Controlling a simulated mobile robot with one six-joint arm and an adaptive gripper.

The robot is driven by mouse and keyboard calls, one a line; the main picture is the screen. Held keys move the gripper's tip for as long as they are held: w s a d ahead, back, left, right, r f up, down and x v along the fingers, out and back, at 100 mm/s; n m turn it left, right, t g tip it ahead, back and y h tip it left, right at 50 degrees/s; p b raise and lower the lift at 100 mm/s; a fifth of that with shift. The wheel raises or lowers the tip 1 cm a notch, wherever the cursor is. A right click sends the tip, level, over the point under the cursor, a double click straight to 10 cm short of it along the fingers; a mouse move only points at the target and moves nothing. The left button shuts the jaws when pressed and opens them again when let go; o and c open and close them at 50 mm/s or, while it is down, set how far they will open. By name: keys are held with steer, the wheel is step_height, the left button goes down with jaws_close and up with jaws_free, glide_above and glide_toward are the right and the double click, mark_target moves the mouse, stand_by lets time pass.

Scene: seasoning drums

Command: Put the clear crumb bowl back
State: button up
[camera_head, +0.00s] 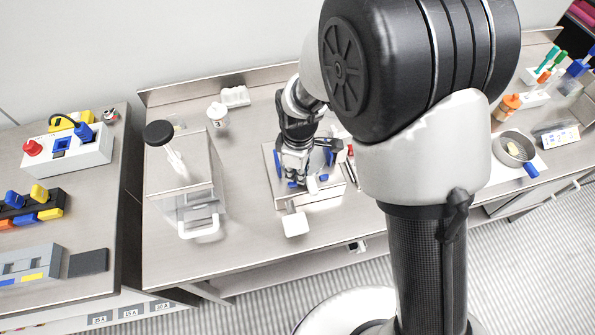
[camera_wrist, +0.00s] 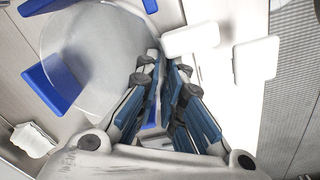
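The clear round bowl (camera_wrist: 95,60) shows in the wrist view as a translucent disc with blue supports (camera_wrist: 55,80) around and beneath it. A white tab (camera_wrist: 190,38) lies beside its rim, just beyond my fingertips. My gripper (camera_wrist: 168,66) is at the bowl's rim, its two blue-padded fingers close together with a narrow gap at the tips. I cannot tell whether anything is held in that gap. In the head view my gripper (camera_head: 296,178) points down over a metal station with blue posts (camera_head: 328,157); the bowl is mostly hidden there by my arm.
A white paddle (camera_head: 295,223) sticks out from the station's front. A metal box (camera_head: 185,185) with a black knob (camera_head: 158,133) and white handle stands to the left. A small white cup (camera_head: 217,114) stands behind. A pan (camera_head: 515,148) lies far right. The bench front is clear.

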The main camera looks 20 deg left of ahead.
steer(key=shift+o, duration=1.3)
steer(key=shift+s+d+f, duration=0.2)
steer(key=shift+s+f, duration=0.05)
steer(key=shift+f, duration=0.1)
steer(key=shift+a, duration=0.1)
steer(key=shift+w+r, duration=0.1)
steer(key=shift+w, duration=0.1)
steer(key=shift+r, duration=0.2)
step_height(320, 180, up, 13)
steer(key=p, duration=0.3)
steer(key=shift+p, duration=0.35)
steer(key=shift+f, duration=0.1)
